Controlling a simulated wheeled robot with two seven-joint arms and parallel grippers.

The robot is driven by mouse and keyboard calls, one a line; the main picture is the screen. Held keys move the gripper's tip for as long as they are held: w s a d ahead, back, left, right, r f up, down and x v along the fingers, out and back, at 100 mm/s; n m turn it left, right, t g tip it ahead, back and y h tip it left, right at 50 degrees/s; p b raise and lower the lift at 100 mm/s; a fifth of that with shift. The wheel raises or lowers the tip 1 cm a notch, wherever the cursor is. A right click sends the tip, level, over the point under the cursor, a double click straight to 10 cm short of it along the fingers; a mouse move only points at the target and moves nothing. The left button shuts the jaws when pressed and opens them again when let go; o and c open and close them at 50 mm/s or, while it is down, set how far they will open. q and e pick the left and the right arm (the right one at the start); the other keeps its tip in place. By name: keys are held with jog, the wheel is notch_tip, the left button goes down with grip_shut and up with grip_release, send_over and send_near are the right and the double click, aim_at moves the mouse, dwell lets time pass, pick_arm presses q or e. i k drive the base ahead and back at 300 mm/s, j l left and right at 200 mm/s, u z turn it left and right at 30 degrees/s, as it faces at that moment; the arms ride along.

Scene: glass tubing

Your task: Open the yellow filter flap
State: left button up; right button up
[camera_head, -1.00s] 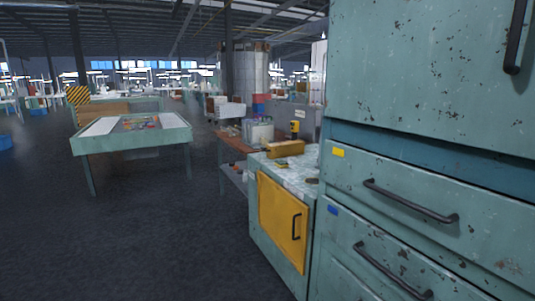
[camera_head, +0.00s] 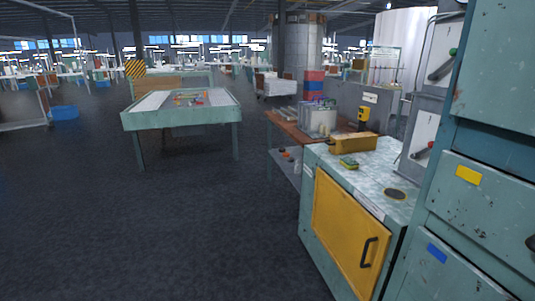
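The yellow filter flap (camera_head: 343,232) is a rectangular panel on the front of a low green cabinet (camera_head: 309,212), right of the middle in the head view. It sits flush in the cabinet front and looks shut. A dark bar handle (camera_head: 368,252) is on its right side. Neither of my grippers shows in the head view.
A tall green cabinet with drawers (camera_head: 465,211) stands close on the right. A green table (camera_head: 181,120) stands farther left. The floor (camera_head: 160,225) in front is clear.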

aim_at(361, 142)
jog(key=i+j+z, duration=0.1)
jog(key=i, duration=0.85)
jog(key=i+j, duration=0.15)
jog(key=i, duration=0.8)
jog(key=l+z, duration=0.05)
